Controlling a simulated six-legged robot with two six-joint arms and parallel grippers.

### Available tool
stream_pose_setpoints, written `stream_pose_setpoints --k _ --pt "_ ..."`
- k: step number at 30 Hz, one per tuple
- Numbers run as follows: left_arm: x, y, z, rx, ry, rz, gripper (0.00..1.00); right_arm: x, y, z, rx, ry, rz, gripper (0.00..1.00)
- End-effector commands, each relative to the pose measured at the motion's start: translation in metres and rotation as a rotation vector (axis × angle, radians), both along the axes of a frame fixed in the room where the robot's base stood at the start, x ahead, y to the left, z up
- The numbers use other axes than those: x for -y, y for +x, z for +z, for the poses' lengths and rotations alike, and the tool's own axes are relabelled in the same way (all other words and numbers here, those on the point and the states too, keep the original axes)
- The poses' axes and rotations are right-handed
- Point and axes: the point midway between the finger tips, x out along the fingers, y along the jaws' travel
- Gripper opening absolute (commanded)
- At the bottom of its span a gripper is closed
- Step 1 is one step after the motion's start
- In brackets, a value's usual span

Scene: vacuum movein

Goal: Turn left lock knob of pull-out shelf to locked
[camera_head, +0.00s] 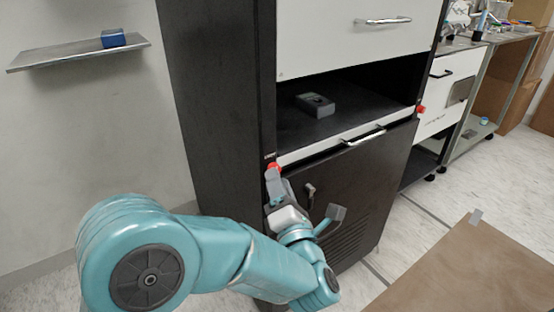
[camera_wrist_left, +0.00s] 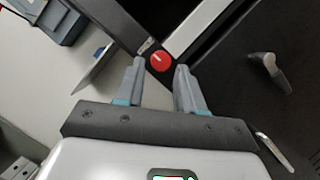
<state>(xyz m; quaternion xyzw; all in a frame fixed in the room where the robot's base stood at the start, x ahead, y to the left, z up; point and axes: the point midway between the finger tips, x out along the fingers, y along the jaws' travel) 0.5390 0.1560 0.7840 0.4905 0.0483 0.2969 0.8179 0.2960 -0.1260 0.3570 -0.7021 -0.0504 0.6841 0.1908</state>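The red left lock knob (camera_head: 273,167) sits at the left end of the pull-out shelf (camera_head: 300,152), on the front of the black cabinet. In the left wrist view the knob (camera_wrist_left: 160,61) is a red disc with a pale line across it, and it shows just beyond and between the two fingertips. My left gripper (camera_head: 274,180) is right at the knob. Its fingers (camera_wrist_left: 160,75) are apart, and I cannot tell whether they touch the knob. My right gripper is not in view.
A second red knob (camera_head: 420,110) is at the shelf's right end. A dark device (camera_head: 315,105) lies on the shelf. The shelf handle (camera_head: 362,136) and a cabinet door handle (camera_head: 310,194) stick out nearby. A brown table (camera_head: 470,270) stands at lower right. A wall shelf (camera_head: 70,55) is at left.

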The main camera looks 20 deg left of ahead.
Motion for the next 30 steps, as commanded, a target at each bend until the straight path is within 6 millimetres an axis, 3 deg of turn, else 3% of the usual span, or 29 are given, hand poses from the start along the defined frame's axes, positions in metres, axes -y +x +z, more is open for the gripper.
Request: stream_pose_setpoints --k 1,4,15,18,19,30 --pt "-0.004 0.006 0.006 -0.003 0.0 0.002 0.38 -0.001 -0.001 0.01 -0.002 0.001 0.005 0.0" --pt "-0.009 0.014 0.006 -0.002 0.0 0.001 0.38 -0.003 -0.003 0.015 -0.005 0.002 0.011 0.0" --pt "-0.012 0.019 0.004 -0.001 0.001 -0.001 0.38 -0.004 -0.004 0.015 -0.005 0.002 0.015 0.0" --pt "-0.012 0.019 0.004 -0.001 0.001 -0.001 0.05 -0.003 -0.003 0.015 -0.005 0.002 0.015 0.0" --pt "-0.012 0.019 0.004 0.0 0.0 -0.001 0.0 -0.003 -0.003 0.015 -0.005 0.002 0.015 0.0" --pt "-0.012 0.019 0.005 -0.035 0.027 -0.002 0.0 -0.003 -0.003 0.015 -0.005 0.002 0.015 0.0"
